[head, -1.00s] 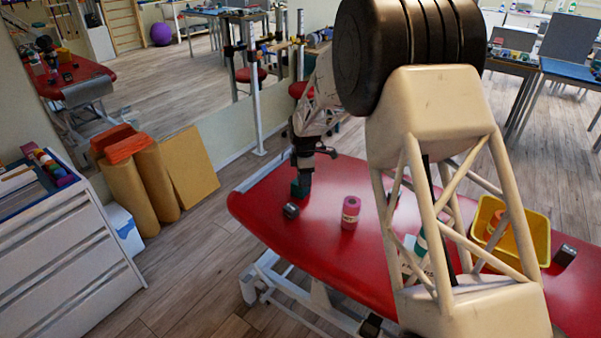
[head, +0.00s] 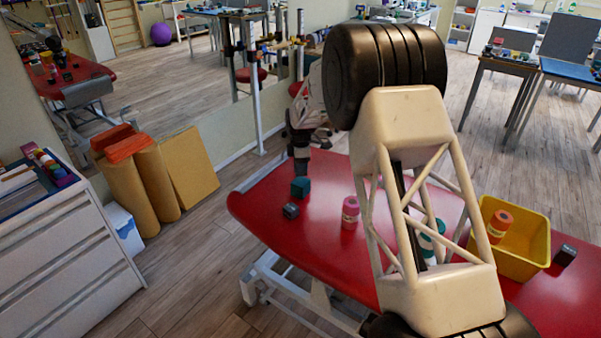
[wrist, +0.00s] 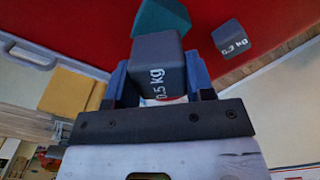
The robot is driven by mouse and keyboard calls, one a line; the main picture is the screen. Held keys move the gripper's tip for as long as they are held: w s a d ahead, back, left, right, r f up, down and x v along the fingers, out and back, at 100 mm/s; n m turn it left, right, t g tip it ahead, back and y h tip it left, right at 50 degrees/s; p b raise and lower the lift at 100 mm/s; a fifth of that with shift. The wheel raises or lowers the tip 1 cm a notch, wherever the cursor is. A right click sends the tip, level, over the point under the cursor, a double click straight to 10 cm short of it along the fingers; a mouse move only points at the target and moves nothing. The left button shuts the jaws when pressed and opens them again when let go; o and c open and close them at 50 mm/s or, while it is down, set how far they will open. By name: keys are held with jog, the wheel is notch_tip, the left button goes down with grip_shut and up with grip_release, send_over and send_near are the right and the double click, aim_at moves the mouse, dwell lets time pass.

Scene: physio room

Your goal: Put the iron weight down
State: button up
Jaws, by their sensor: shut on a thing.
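My gripper (wrist: 158,88) is shut on a dark grey block marked 0.5 kg, the iron weight (wrist: 158,62), seen between its blue fingers in the wrist view. In the head view my gripper (head: 301,166) is at the far left end of the red couch (head: 275,230), just behind a teal block (head: 300,187). The teal block also shows beyond the held weight in the wrist view (wrist: 160,17). I cannot tell whether the weight touches the couch. A second grey block, marked 0.3 kg in the wrist view (wrist: 231,38), lies near the teal block (head: 290,210).
A pink cylinder (head: 350,212) stands mid-couch. A teal and white container (head: 432,242) is partly hidden by my arm. A yellow bin (head: 522,262) holds an orange cylinder (head: 500,226), with another dark block (head: 565,255) to its right. The couch's front left is clear.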

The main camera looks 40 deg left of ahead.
jog(key=shift+f, duration=1.7)
jog(key=shift+f, duration=0.1)
jog(key=o, duration=1.2)
jog(key=shift+f, duration=0.1)
jog(key=shift+o, duration=0.2)
notch_tip(320, 180, up, 12)
jog(key=shift+r, duration=0.15)
jog(key=shift+d, duration=0.1)
